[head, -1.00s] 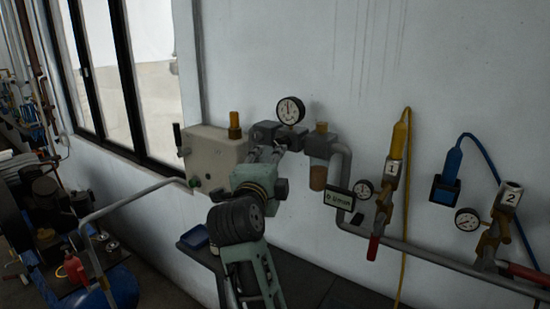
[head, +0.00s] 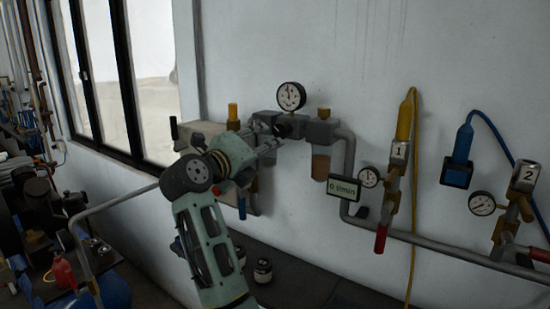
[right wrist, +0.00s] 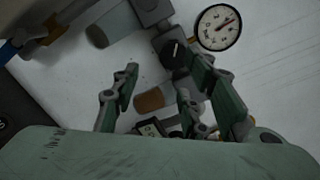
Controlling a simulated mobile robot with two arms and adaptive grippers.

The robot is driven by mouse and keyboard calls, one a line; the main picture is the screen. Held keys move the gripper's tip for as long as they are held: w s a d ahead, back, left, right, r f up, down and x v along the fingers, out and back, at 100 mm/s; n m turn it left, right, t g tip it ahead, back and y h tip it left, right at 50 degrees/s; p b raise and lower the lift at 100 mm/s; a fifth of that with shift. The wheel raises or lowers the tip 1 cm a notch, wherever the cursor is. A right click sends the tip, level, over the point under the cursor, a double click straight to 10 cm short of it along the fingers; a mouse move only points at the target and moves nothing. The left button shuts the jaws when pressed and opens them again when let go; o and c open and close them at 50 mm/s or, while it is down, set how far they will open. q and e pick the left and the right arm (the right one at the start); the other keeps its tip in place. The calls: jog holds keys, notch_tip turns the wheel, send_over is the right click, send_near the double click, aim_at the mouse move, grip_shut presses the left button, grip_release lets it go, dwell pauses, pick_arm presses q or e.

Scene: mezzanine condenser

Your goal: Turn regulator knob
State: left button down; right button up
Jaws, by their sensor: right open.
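The regulator knob is small and black, with a white mark on its face in the right wrist view (right wrist: 177,52). It sits on the grey regulator body below the round gauge (head: 291,96); in the head view the fingers partly cover that area. The gauge also shows in the right wrist view (right wrist: 218,27). My right gripper (head: 271,137) is open and empty, its fingers pointing toward the regulator from the left. In the right wrist view its fingers (right wrist: 164,72) are spread, with the knob beyond them and closer to the right-hand finger. My left gripper is not in view.
A filter with a brown bowl (head: 320,164) hangs right of the regulator. A flow display (head: 343,190), a yellow-hosed valve (head: 394,190) and a blue-hosed valve (head: 510,205) stand farther right. Black jars (head: 263,270) are on the dark bench below.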

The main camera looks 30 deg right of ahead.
aim_at(277, 134)
jog(key=w+d+m, duration=0.1)
jog(key=d, duration=0.1)
jog(key=w+d+r+m+g+p, duration=0.1)
jog(key=d, duration=0.1)
jog(key=w+d+m+h, duration=0.1)
jog(key=d+m, duration=0.1)
jog(key=shift+w+r, duration=0.1)
jog(key=shift+r, duration=0.1)
jog(key=shift+w+d+f+p, duration=0.1)
jog(key=shift+w+d+p, duration=0.2)
jog(key=shift+d, duration=0.15)
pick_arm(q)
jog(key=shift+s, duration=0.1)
